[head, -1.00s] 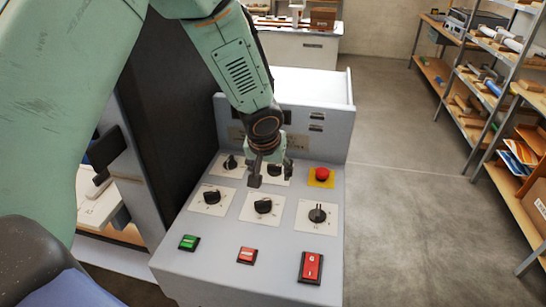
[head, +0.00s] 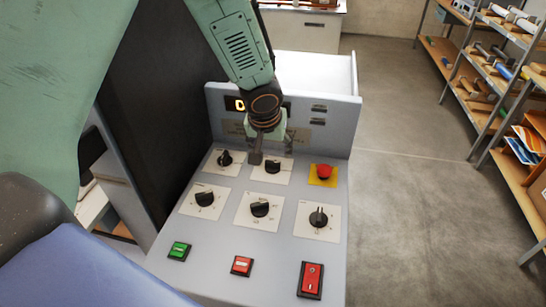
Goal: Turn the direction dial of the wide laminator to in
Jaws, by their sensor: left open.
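The wide laminator's grey control panel (head: 222,227) fills the middle of the head view. It bears several black dials on white plates: a top left dial (head: 225,158), a top middle dial (head: 272,166), a lower left dial (head: 204,199), a lower middle dial (head: 260,209) and a lower right dial (head: 318,217). Their labels are too small to read, so I cannot tell which is the direction dial. My left gripper (head: 272,152) is open and empty, with its fingers at the top middle dial's far edge in the picture. I cannot tell whether they touch it. My right gripper is not in view.
A red stop button (head: 324,171) on yellow sits right of the top dials. A green button (head: 179,250), a red button (head: 241,265) and a red rocker switch (head: 311,278) line the near edge. A lit display (head: 238,104) is partly hidden. Shelves (head: 499,90) stand at right beyond clear floor.

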